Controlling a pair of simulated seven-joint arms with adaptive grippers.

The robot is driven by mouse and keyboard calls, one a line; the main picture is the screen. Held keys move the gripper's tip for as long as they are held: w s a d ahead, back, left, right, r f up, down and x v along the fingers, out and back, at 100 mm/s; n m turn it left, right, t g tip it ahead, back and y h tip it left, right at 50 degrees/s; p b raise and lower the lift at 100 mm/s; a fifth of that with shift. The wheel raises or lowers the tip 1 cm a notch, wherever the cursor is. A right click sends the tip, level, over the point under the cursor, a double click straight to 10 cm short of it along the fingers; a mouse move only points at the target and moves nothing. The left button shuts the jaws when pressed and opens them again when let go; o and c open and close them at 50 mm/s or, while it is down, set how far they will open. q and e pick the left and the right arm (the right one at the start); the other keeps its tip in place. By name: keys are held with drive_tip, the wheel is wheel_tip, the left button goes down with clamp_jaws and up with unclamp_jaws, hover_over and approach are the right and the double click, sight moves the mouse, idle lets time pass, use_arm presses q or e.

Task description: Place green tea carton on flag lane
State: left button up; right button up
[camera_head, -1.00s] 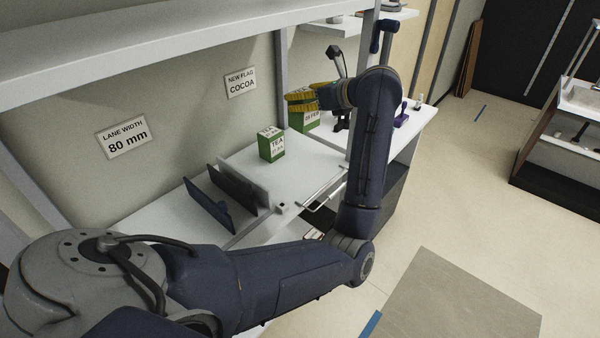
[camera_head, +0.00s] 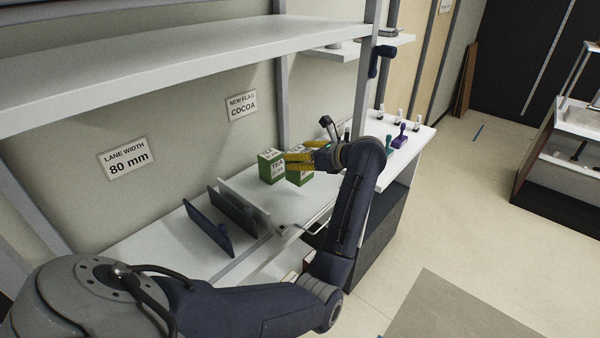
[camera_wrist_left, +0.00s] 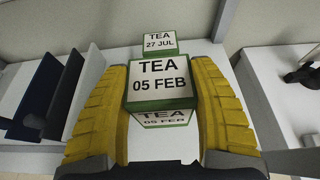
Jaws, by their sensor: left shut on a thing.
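My left gripper (camera_head: 300,160), with yellow fingers, is shut on a green tea carton (camera_head: 297,179). In the left wrist view this carton (camera_wrist_left: 160,84) sits between the fingers (camera_wrist_left: 160,72), its white label reading TEA 05 FEB. A second green tea carton (camera_head: 271,168) stands on the white shelf just left of the held one; in the left wrist view this carton (camera_wrist_left: 160,43) is behind it and reads TEA 27 JUL. I cannot tell whether the held carton touches the shelf. A wall sign (camera_head: 241,105) reads NEW FLAG COCOA. My right gripper is out of view.
Dark blue dividers (camera_head: 208,229) and a pale divider (camera_head: 247,208) stand on the white shelf (camera_head: 180,243) to the left. A sign (camera_head: 128,158) reads LANE WIDTH 80 mm. Small bottles and a purple item (camera_head: 400,137) stand on the right counter. An upper shelf (camera_head: 170,62) hangs above.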

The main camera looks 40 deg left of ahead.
sight(307, 172)
use_arm(q)
drive_tip(key=shift+f, duration=3.05)
drive_tip(key=shift+f, duration=0.2)
drive_tip(key=o, duration=1.2)
drive_tip(key=shift+r, duration=0.2)
drive_tip(key=shift+v, duration=3.8)
